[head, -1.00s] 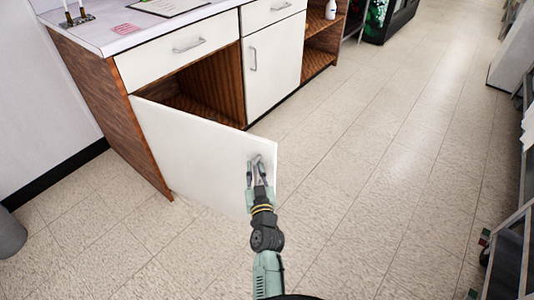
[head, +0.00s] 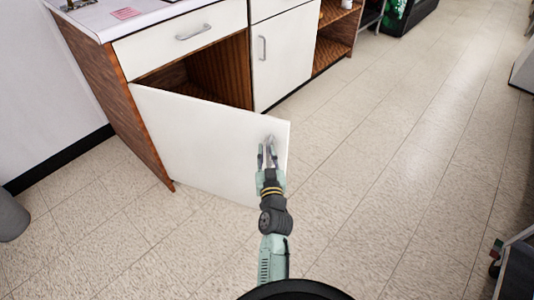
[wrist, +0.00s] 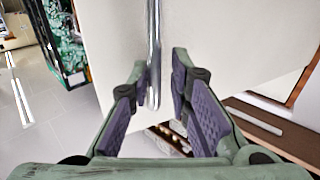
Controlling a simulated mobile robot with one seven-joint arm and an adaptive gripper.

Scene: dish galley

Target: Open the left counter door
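The left counter door (head: 200,140) is a plain white panel, hinged at its left edge. It stands partly open, swung out from the counter, with the dark wooden compartment (head: 215,72) showing behind it. Its upright metal handle (wrist: 154,60) is near the free edge. My gripper (head: 268,148) is at the door's outer face by this handle. In the wrist view, the handle's lower end lies between my two fingers (wrist: 160,85). The fingers are apart, with a visible gap between the handle and the right finger.
A closed white drawer (head: 180,38) is above the opening. A second, closed door (head: 283,58) and open wooden shelves (head: 333,40) are to the right. A grey bin (head: 10,218) stands at far left, a cart (head: 518,268) at lower right. The floor (head: 400,170) between is clear.

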